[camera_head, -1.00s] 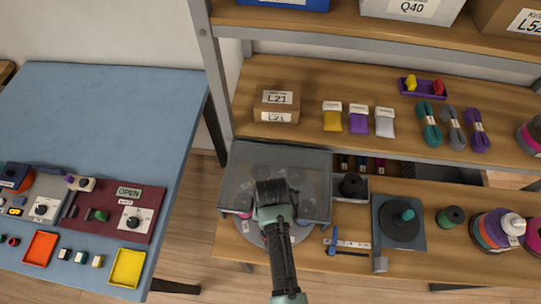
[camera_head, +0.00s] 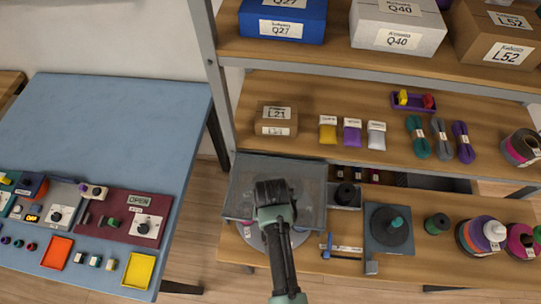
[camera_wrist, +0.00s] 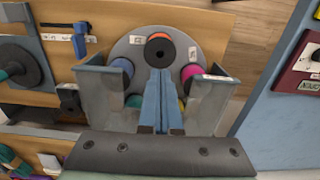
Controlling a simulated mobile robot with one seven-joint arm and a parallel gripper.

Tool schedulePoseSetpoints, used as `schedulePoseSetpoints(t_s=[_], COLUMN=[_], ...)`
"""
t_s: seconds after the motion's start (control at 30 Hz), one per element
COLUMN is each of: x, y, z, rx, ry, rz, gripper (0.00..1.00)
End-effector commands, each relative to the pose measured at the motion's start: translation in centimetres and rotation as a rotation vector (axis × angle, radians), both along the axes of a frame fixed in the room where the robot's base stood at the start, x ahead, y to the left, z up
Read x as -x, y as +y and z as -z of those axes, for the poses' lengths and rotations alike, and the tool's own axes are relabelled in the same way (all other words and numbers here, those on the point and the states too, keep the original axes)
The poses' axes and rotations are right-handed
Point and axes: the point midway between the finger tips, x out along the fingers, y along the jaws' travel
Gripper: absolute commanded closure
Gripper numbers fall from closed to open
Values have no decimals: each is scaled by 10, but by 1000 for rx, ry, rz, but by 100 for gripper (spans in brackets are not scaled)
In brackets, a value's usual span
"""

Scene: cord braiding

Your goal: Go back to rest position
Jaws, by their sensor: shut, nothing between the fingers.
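My gripper (camera_wrist: 161,76) shows in the wrist view with its two blue fingers together and nothing between them. It points at a round grey disc (camera_wrist: 186,42) carrying several coloured spools, including an orange and black one (camera_wrist: 160,50). In the head view my dark wrist and green-grey arm reach up from the bottom middle, in front of the see-through grey panel (camera_head: 240,190) at the lower bench. The fingers are hidden there. Only the disc's edge (camera_head: 246,233) shows below the panel.
To the right on the bench (camera_head: 405,266) are a black spool on a grey plate (camera_head: 377,246), a dark green spool (camera_head: 437,224) and stacked spools. A shelf above holds a cardboard box (camera_head: 276,118), pouches and cord bundles. The blue table (camera_head: 110,120) at left is clear at its back.

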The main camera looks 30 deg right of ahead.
Motion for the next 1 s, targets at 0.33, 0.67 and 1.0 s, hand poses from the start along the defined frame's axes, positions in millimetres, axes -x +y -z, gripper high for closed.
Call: schedulePoseSetpoints(t_s=[0.33, 0.67, 1.0], x=[0, -7, -172], y=[0, -1, -6], z=[-3, -5, -142], rx=[0, 7, 201], ry=[0, -21, -627], rz=[0, -5, -155], gripper=[100, 100, 100])
